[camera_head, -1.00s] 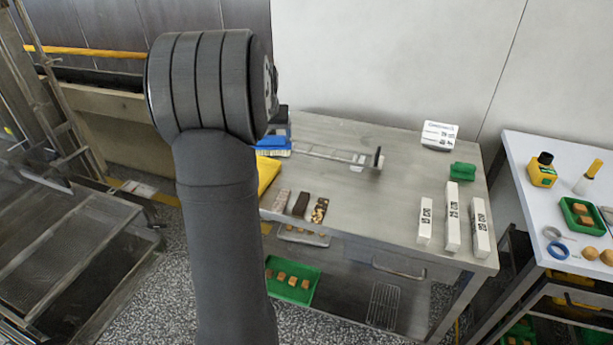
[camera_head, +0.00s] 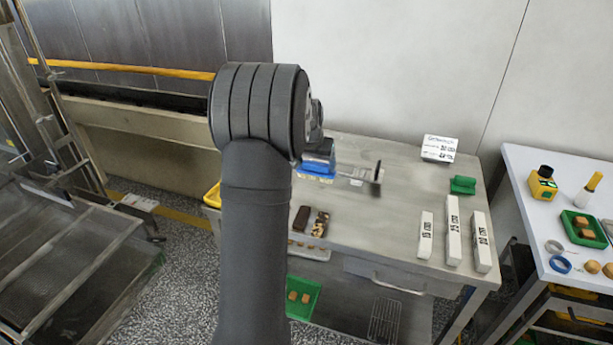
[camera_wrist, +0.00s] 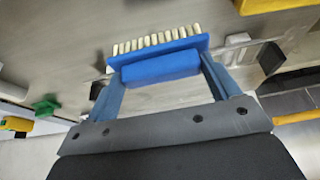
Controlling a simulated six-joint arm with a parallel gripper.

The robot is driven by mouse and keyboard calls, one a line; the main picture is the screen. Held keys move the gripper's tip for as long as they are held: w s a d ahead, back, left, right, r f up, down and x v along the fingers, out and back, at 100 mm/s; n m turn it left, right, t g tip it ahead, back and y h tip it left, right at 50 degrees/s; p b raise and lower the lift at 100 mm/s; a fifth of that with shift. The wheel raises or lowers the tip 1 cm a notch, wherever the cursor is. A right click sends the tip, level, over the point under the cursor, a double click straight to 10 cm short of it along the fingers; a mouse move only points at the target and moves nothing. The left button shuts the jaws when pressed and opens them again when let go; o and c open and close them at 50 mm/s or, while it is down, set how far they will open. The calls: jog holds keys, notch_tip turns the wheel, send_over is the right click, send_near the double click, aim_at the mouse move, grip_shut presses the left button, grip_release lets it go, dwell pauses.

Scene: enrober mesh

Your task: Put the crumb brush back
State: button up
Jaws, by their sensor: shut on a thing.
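The crumb brush, a blue block with pale bristles, is held in my gripper. In the wrist view the brush body (camera_wrist: 160,68) spans between the two blue fingers of my gripper (camera_wrist: 160,74), with its bristles pointing away from me. In the head view the brush (camera_head: 316,170) shows just right of my arm, over the steel table (camera_head: 365,220), near a thin metal bar (camera_head: 352,181) with a dark upright end. I cannot tell how far it is above the tabletop. My arm hides most of my gripper in the head view.
Chocolate bars (camera_head: 320,222) lie at the table's left front. White boxes (camera_head: 453,230), a green object (camera_head: 463,185) and a white sign (camera_head: 439,148) stand at the right. A yellow tray (camera_head: 212,195) is partly hidden behind my arm. The table's middle is clear.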

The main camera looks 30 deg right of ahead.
aim_at(306, 165)
jog(key=w, duration=0.1)
jog(key=w+a+f, duration=0.1)
jog(key=w+f, duration=0.1)
jog(key=shift+a, duration=0.25)
jog(key=shift+f, duration=1.95)
jog(key=shift+f, duration=0.1)
jog(key=o, duration=0.9)
jog(key=shift+f, duration=0.1)
jog(key=v, duration=1.2)
jog(key=shift+r, duration=0.2)
jog(key=shift+f, duration=0.15)
jog(key=x, duration=1.2)
jog(key=shift+r, duration=1.8)
